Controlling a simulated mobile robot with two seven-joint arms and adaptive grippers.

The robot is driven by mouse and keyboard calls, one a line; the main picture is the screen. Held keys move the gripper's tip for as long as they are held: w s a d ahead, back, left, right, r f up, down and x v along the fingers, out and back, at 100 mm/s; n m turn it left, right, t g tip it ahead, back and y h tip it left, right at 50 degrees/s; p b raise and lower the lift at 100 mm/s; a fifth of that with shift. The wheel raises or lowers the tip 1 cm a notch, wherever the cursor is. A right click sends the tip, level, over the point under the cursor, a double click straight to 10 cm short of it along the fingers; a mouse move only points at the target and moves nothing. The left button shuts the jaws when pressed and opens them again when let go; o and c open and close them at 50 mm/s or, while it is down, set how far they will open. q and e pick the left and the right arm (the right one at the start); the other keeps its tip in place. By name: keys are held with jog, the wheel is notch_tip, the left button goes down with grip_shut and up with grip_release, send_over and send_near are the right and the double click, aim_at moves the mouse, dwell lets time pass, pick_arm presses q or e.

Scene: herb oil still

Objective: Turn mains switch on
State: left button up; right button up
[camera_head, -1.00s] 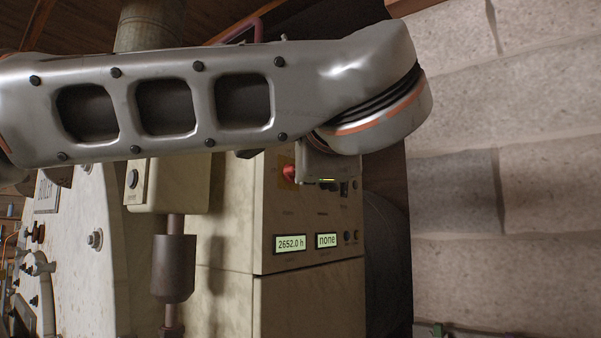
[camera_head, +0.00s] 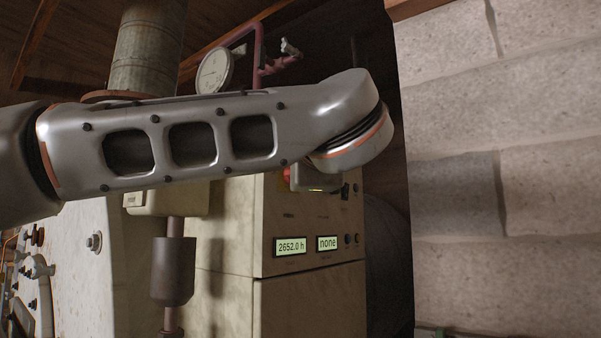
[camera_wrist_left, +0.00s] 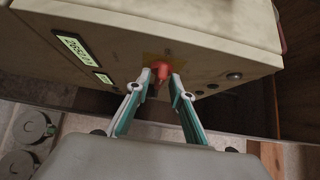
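The mains switch is a red knob (camera_wrist_left: 161,71) on a yellow plate (camera_wrist_left: 178,61) on the front of the cream cabinet. In the left wrist view my left gripper (camera_wrist_left: 161,78) has its fingers spread on either side of the knob, with the tips close to it. I cannot tell whether they touch it. In the head view my left arm crosses in front, and only a sliver of the red switch (camera_head: 287,174) shows beside the wrist. My right gripper is not in view.
A round gauge (camera_head: 214,71) and pink pipe (camera_head: 259,50) stand behind my arm. A stone wall (camera_head: 500,180) is at the right.

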pick_arm(q)
jog(key=m+g+p, duration=0.1)
jog(key=p, duration=0.1)
jog(key=r+m+g+p, duration=0.1)
jog(key=p, duration=0.2)
jog(key=m+g+p, duration=0.1)
jog(key=g+p, duration=0.1)
jog(key=p, duration=0.1)
jog(key=shift+s+d+r, duration=0.1)
jog(key=shift+r, duration=0.25)
jog(key=shift+f+m+g+y+p, duration=0.3)
jog(key=shift+m+g+p, duration=0.25)
jog(key=shift+p, duration=0.7)
grip_shut()
jog(key=shift+w+f, duration=0.1)
jog(key=shift+w, duration=0.1)
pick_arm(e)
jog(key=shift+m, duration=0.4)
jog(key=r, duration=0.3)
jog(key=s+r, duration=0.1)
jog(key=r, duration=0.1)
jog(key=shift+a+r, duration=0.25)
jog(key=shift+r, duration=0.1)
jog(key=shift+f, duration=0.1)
pick_arm(q)
jog(key=o, duration=0.7)
grip_release()
